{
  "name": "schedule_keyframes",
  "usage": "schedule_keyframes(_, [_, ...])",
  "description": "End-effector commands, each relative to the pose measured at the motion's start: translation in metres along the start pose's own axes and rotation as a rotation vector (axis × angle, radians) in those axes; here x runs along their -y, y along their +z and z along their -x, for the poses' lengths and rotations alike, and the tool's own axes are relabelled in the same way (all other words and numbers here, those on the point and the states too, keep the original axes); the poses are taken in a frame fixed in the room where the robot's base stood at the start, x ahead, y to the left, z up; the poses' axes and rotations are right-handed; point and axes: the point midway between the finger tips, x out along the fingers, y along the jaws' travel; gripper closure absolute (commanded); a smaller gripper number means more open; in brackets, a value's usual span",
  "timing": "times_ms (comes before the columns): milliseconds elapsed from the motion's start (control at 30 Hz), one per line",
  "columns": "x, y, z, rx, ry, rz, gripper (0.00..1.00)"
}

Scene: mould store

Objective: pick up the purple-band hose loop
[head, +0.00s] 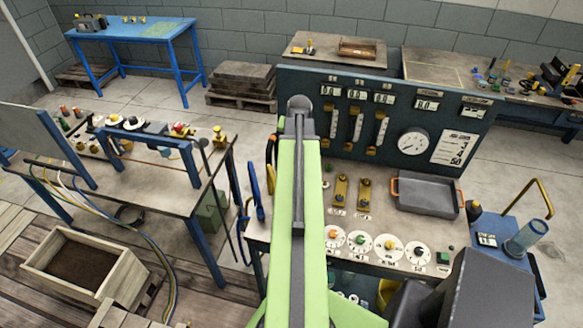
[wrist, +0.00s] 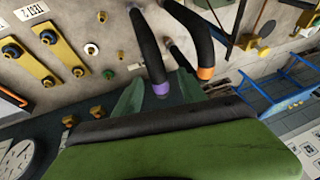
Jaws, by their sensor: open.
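In the wrist view, the purple-band hose loop is a thick black hose with a purple band (wrist: 162,89) near its lower end. It hangs in front of the board and its band shows between the two green fingers of my gripper (wrist: 160,94). My gripper is open; I cannot tell whether either finger touches the hose. A similar black hose with an orange band (wrist: 206,73) hangs just to the right. In the head view my green arm covers the middle, and I cannot make out the purple band or the fingers there.
In the wrist view, yellow plates with dark knobs (wrist: 39,55) lie to the left and a blue frame (wrist: 285,85) stands to the right. In the head view, a grey tray (head: 425,197) and a dark gauge panel (head: 385,100) are right of my arm.

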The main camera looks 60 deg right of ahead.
Motion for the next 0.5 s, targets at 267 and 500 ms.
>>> schedule_keyframes(267, [-0.001,0.000,-0.022,0.000,0.000,0.000,0.52])
schedule_keyframes(500, [-0.002,-0.002,-0.055,0.000,0.000,0.000,0.52])
